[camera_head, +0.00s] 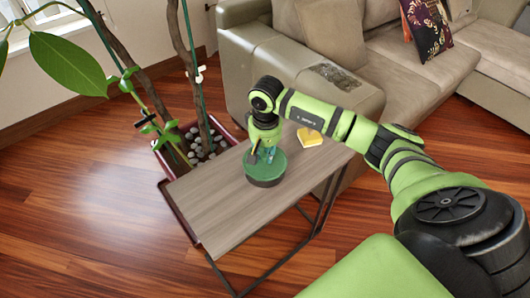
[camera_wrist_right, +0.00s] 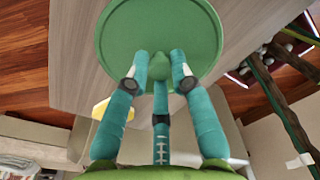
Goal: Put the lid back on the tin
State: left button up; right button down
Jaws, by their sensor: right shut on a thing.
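The round green lid (camera_head: 276,160) is at the small wooden table, with the darker tin (camera_head: 265,182) showing directly beneath it. The lid looks level and lined up with the tin; I cannot tell whether it is fully seated or slightly above. My right gripper (camera_head: 267,153) points down from above, with its teal fingers closed around the lid's central knob. In the right wrist view, the lid (camera_wrist_right: 160,20) fills the top middle and hides the tin, and my right gripper (camera_wrist_right: 160,68) pinches the green knob. My left gripper is not in view.
A yellow object (camera_head: 309,138) lies on the narrow wooden table (camera_head: 225,205), behind and right of the tin. A potted plant with stones (camera_head: 205,140) stands at the table's left. A beige sofa (camera_head: 245,55) is behind. The table's near left end is clear.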

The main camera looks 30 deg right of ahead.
jog(key=shift+f+b, duration=0.2)
jog(key=shift+b, duration=0.6)
dwell(1.8)
dwell(0.3)
jog(key=c, duration=1)
grip_release()
jog(key=o, duration=0.5)
jog(key=shift+r, duration=0.1)
jog(key=shift+r+p, duration=2)
jog(key=shift+r, duration=1.45)
